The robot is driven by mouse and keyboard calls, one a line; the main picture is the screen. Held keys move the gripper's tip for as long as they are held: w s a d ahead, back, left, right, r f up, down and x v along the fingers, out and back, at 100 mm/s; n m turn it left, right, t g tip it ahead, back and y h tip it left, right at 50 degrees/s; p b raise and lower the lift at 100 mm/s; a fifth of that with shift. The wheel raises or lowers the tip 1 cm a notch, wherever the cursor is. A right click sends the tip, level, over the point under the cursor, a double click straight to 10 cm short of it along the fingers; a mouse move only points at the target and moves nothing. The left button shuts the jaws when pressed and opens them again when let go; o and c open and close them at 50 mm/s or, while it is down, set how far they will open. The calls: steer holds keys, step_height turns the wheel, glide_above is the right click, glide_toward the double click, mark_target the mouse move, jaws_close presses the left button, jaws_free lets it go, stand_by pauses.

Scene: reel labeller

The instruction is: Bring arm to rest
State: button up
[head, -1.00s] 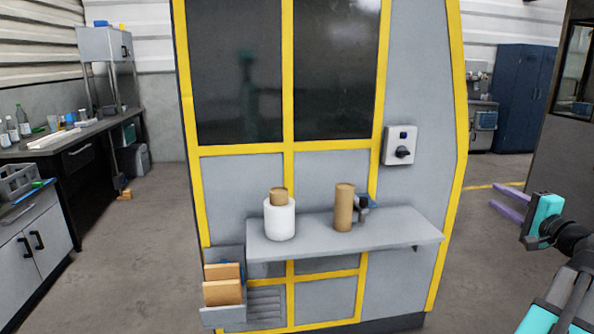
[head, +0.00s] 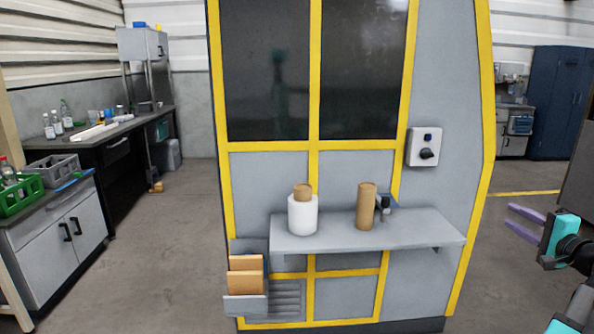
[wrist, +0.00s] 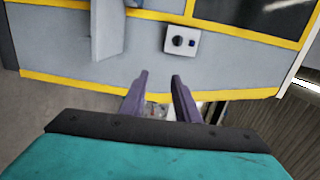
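My gripper (head: 524,222) is at the right edge of the head view, with its two purple fingers pointing left. In the wrist view, the fingers (wrist: 159,98) stand apart with nothing between them, so it is open and empty. It is to the right of the grey and yellow machine (head: 268,185) and apart from it. My teal wrist and part of my arm show at the lower right of the head view.
The machine's shelf (head: 420,232) bears a white roll (head: 302,216) and a brown cardboard tube (head: 366,208). A holder with brown boxes (head: 245,284) is at lower left. A control box (head: 423,147) is on the machine. Cabinets (head: 60,235) stand left; floor between is clear.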

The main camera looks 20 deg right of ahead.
steer(key=w+a+f+n+g+y+p, duration=0.1)
steer(key=w+a+f+n+g+y, duration=0.15)
steer(key=w+a+f, duration=0.7)
steer(key=w+a+f+n+g+y+p, duration=0.1)
steer(key=w+a+f+g+y, duration=0.15)
steer(key=w+a+f, duration=0.65)
steer(key=w+a+f+n+g+y+p, duration=0.1)
steer(key=a+f+n+g+y, duration=0.1)
steer(key=a+f, duration=0.7)
steer(key=a+f+n+g+y+p, duration=0.15)
steer(key=a+f, duration=0.45)
steer(key=f, duration=0.6)
steer(key=s+a+f+n+g+p, duration=0.1)
steer(key=s+a+f+n+g, duration=0.25)
steer(key=a+f, duration=0.5)
steer(key=s+a+f+n+g+p, duration=0.1)
steer(key=s+a+f+n+g, duration=0.35)
steer(key=a, duration=0.75)
steer(key=s+a+f+n+g+h+p, duration=0.1)
steer(key=s+a+f+n+g+h, duration=0.1)
steer(key=s, duration=0.8)
steer(key=s+a+f+n+g+h+p, duration=0.1)
steer(key=s+a+f+n+g+h, duration=0.1)
steer(key=s+a+f, duration=0.5)
steer(key=s+f+n+g, duration=0.1)
steer(key=s+n, duration=0.1)
steer(key=s, duration=0.2)
steer(key=shift+s+f, duration=0.15)
